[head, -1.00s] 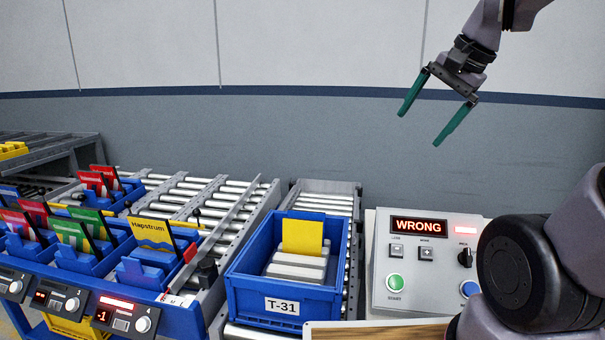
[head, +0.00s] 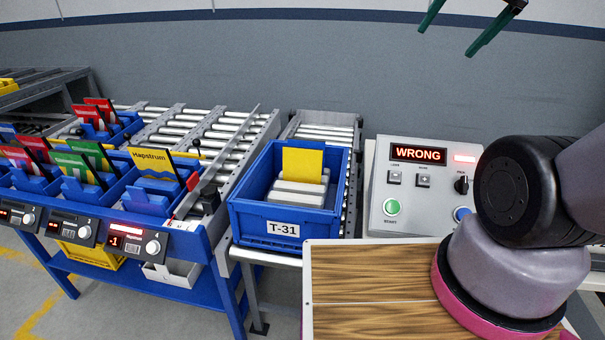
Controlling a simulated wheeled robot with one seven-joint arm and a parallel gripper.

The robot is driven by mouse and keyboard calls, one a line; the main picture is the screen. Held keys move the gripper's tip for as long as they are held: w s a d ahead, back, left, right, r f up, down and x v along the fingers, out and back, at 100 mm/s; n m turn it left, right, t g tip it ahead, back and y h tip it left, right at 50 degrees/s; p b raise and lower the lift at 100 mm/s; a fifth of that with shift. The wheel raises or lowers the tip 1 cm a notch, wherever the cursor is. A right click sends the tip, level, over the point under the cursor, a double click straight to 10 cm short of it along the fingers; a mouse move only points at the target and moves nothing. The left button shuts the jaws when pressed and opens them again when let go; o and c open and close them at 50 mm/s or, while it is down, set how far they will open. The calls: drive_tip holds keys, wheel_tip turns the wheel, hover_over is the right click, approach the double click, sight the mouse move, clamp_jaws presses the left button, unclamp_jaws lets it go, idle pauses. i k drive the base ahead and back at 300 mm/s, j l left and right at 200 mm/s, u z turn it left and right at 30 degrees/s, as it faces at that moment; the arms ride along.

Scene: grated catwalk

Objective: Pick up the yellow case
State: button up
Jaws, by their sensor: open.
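A yellow case (head: 152,165) marked "Hapstrum", with blue on its lower part, stands tilted in a blue slot bin at the right end of the rack. A plain yellow piece (head: 303,164) stands upright at the back of the blue tote T-31 (head: 284,228); I cannot tell whether it is a case or a card. My gripper (head: 445,42) has green fingers spread apart and is empty. It hangs high at the top edge, in front of the wall and far from both yellow things. Its upper part is out of frame.
Red and green cases (head: 92,156) fill neighbouring bins. Roller conveyors (head: 190,140) run behind the rack. A control box (head: 420,185) reading "WRONG" stands right of the tote. A wooden top (head: 370,290) is in front. White packs (head: 297,192) lie in the tote.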

sight(300, 164)
drive_tip(key=k+j, duration=0.1)
drive_tip(key=j, duration=0.45)
drive_tip(key=k+j, duration=0.1)
drive_tip(key=j, duration=0.5)
drive_tip(key=k+j, duration=0.1)
drive_tip(key=j, duration=0.45)
drive_tip(key=i, duration=0.5)
